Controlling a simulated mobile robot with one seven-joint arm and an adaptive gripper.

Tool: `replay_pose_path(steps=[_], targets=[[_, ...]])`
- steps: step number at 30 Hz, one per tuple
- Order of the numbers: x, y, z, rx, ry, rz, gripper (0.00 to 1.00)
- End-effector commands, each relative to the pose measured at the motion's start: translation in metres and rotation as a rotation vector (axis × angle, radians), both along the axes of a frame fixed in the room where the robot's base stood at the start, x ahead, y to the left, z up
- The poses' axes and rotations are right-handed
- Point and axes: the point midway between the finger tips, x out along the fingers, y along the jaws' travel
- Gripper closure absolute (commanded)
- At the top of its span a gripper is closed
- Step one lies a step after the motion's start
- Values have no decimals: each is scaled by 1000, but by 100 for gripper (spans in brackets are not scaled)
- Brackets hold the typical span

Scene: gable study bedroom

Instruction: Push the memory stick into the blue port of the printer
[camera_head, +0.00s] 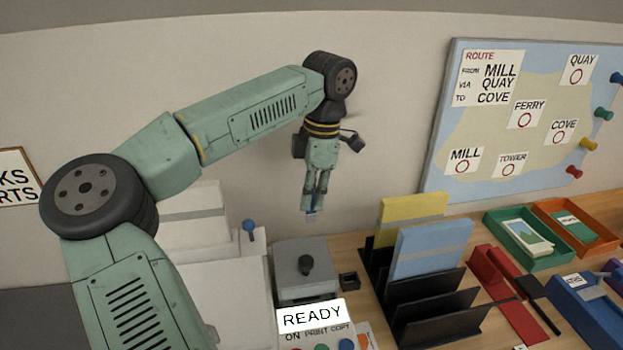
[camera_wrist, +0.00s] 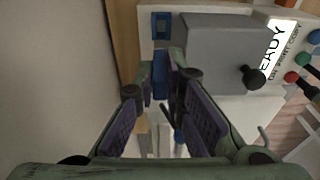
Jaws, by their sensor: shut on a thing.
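My gripper (camera_head: 314,192) is shut on the memory stick (camera_head: 311,215), a small stick with blue on it. It points down from the fingertips, in the air behind the printer (camera_head: 290,253), apart from it. In the wrist view my gripper (camera_wrist: 163,72) has the blue stick (camera_wrist: 160,88) between its fingers, partly hidden by them. The printer (camera_wrist: 215,45) has a grey raised block with a black knob. A blue-framed port (camera_wrist: 161,27) with a dark opening shows on its pale part beyond the fingertips. I cannot make out the port in the head view.
A READY sign (camera_head: 311,316) and coloured buttons are at the printer's front. A blue-knobbed lever (camera_head: 249,226) stands at its left. A black file rack (camera_head: 432,309) stands to the right, with trays (camera_head: 527,255) beyond. The wall (camera_head: 230,130) is close behind my gripper.

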Motion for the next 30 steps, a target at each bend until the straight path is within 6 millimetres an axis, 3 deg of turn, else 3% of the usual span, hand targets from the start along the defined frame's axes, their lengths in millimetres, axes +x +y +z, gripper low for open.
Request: replay_pose_path(steps=[17,30], targets=[[0,-2,-5,0,4,1,100],[0,-1,-44,0,5,3,100]])
